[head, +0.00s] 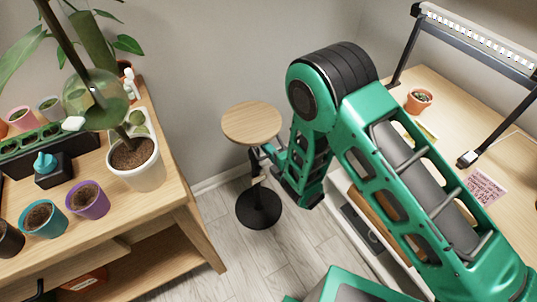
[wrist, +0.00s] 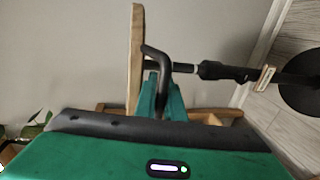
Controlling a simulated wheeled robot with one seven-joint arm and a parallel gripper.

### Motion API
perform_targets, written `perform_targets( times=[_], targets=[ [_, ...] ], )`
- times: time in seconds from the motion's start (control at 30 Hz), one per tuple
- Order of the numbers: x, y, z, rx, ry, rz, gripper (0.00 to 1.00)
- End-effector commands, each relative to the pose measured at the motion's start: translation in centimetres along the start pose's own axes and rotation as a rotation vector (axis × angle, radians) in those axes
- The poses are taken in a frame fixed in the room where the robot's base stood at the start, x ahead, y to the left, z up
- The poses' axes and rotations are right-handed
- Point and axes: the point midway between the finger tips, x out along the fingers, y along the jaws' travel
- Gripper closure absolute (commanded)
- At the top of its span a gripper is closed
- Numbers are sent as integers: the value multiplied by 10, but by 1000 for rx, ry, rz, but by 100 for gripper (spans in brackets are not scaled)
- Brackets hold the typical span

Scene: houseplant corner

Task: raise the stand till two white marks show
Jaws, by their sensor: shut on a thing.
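The stand has a round wooden top (head: 252,122), a thin dark pole and a round black base (head: 259,208) on the floor. In the wrist view it lies sideways, with the wooden top (wrist: 136,60) seen edge-on and the dark collar (wrist: 220,71) farther down the pole. My gripper (head: 266,152) is just under the top. In the wrist view my gripper (wrist: 165,88) is shut on a bent black handle (wrist: 157,52) beside the pole. A short bare length of pole shows between top and collar.
A plant table (head: 185,190) with a white pot (head: 140,172) and several coloured pots stands at the left. A desk (head: 440,95) with a lamp and a small terracotta pot (head: 418,100) is at the right. The wall is close behind the stand.

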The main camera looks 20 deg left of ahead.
Motion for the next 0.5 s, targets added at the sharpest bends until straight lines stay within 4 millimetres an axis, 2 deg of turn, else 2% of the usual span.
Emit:
perform_targets(
  times=[0.07, 0.37, 0.4, 0.5],
  targets=[
    [2, 8, 4, -4, -5, 10, 100],
    [2, 9, 6, -5, -7, 11, 100],
    [2, 9, 6, -5, -7, 11, 83],
    [2, 8, 5, -5, -6, 9, 83]
  ],
)
